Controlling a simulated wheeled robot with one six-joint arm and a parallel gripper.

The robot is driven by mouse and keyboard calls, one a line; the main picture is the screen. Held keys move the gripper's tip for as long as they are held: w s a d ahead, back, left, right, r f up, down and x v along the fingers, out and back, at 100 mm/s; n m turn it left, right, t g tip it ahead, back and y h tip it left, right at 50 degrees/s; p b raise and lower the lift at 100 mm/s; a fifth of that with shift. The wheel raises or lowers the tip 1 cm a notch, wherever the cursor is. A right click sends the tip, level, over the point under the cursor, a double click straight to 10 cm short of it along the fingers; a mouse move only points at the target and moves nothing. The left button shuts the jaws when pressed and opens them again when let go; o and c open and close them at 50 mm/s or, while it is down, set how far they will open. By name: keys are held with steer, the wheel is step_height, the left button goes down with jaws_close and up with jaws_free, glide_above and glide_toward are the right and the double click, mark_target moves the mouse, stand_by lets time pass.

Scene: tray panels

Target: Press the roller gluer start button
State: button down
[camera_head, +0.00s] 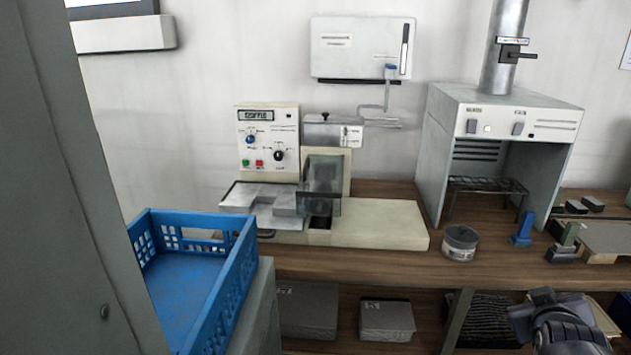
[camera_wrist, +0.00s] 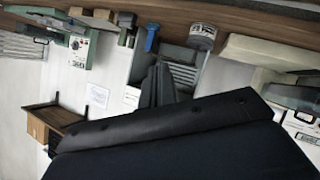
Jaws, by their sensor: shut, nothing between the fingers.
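The cream machine with a control panel (camera_head: 268,140), which I take for the roller gluer, stands on the bench left of centre in the head view. Its panel has a small display, a blue knob, a black knob, a green button (camera_head: 246,162) and a red button (camera_head: 259,163) low on the left. Button labels are too small to read. My gripper (camera_wrist: 158,84) is shut and empty in the wrist view, far from the panel. In the head view my dark wrist shows at the lower right. The wrist view is upside down and does not clearly show the buttons.
A blue crate (camera_head: 200,290) stands in front, left of the machine. A clear guard (camera_head: 321,185) covers its middle. A grey hood (camera_head: 505,110), a round tin (camera_head: 460,242) and a blue stand (camera_head: 523,230) are to the right. A grey cabinet (camera_head: 70,200) fills the left edge.

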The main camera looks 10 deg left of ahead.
steer(key=w+d+f+n+t+h+b, duration=0.1)
steer(key=w+d+f+t+b, duration=0.1)
steer(key=d+b, duration=0.3)
steer(key=w+d+f+n+t+h+b, duration=0.1)
steer(key=w+d+f+t+h+b, duration=0.1)
steer(key=d+b, duration=0.3)
steer(key=d, duration=0.3)
steer(key=shift+w+f+t+h+b, duration=0.3)
steer(key=shift+w+f+t, duration=0.05)
steer(key=shift+t, duration=0.05)
